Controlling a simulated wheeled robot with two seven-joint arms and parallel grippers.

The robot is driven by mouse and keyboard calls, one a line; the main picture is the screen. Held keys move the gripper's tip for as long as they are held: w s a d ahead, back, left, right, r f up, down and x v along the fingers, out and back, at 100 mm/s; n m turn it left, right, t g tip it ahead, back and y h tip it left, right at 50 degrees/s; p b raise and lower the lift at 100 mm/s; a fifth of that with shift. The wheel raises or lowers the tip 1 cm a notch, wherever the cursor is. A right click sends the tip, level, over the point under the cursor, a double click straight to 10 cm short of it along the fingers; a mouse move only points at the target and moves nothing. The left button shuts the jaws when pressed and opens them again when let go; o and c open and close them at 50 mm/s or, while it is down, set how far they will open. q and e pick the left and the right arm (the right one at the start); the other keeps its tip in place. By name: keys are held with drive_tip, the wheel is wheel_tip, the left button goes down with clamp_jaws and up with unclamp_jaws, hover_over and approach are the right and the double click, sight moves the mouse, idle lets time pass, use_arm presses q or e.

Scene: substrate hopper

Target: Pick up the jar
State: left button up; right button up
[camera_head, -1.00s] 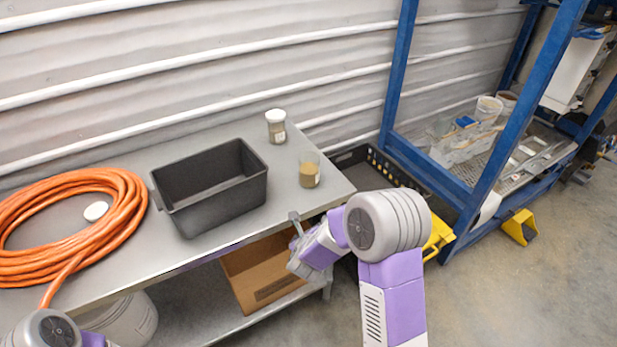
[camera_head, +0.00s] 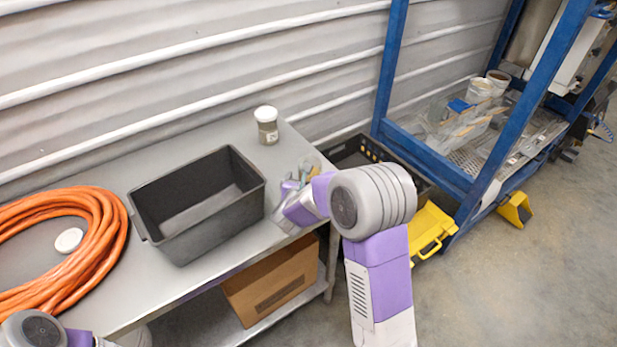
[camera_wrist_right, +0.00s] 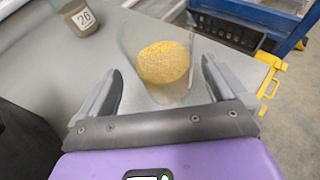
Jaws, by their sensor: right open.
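An open clear jar with yellow-brown grains in it (camera_wrist_right: 165,62) stands near the table's right end. In the head view the jar (camera_head: 312,164) is partly hidden behind my right gripper (camera_head: 293,178). In the wrist view my right gripper (camera_wrist_right: 162,85) is open, one finger on each side of the jar's near part; I cannot tell whether either touches it. A second jar (camera_head: 267,125) with a white lid stands farther back; its label reads 26 in the wrist view (camera_wrist_right: 80,18). My left gripper is out of view.
A black bin (camera_head: 200,210) stands left of my right gripper on the grey table (camera_head: 180,295). An orange hose coil (camera_head: 95,262) surrounds a white lid (camera_head: 69,240).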

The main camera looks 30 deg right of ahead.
drive_tip(key=x, duration=0.4)
drive_tip(key=shift+d, duration=0.15)
drive_tip(key=c, duration=1.4)
wheel_tip(320, 180, up, 10)
drive_tip(key=p, duration=0.2)
